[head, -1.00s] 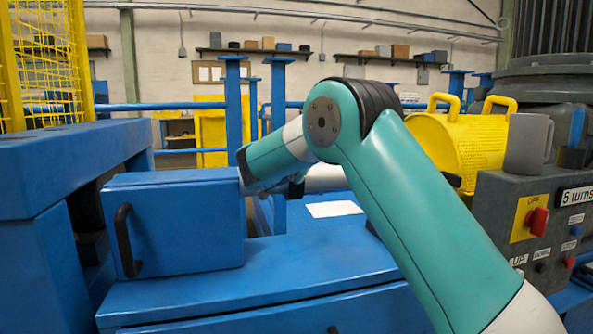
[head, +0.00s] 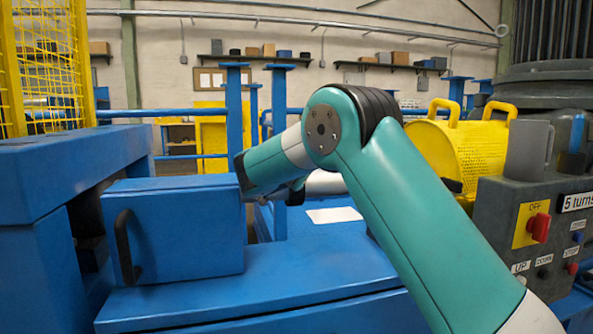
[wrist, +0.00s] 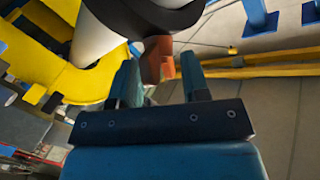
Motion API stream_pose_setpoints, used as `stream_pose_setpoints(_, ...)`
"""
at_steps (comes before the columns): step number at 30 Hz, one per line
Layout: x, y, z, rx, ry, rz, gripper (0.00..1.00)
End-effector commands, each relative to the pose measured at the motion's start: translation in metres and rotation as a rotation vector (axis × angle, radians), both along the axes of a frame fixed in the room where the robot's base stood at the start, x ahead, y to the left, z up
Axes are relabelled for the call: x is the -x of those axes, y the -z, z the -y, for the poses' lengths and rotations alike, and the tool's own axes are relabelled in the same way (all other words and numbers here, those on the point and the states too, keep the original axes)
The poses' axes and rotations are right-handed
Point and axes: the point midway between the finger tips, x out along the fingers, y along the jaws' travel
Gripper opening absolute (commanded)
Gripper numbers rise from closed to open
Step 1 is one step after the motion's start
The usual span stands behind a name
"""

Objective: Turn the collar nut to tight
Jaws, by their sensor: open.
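In the wrist view a dark ring (wrist: 165,14), which looks like the collar nut, sits around a pale cylindrical shaft (wrist: 92,38). A red-brown lug (wrist: 157,58) sticks out from the ring. My gripper (wrist: 158,76) is open, with one finger on each side of the lug's picture position. I cannot tell whether the fingers touch the lug or how far in front of it they are. Any tight marking is not readable. In the head view my arm's elbow and forearm cover the middle, and the collar nut is not visible there.
A blue box with a black handle (head: 128,248) stands left of my forearm. A white sheet (head: 334,215) lies on the blue surface.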

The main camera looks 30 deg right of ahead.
Motion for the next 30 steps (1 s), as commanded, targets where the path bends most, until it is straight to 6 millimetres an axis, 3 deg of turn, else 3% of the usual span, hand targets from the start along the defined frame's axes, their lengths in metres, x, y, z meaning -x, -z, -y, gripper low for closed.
stream_pose_setpoints(12, 0.043, -0.008, -0.046, -0.001, -0.003, 0.0, 0.42)
stream_pose_setpoints(30, 0.05, -0.005, -0.051, -0.015, -0.019, -0.033, 0.42)
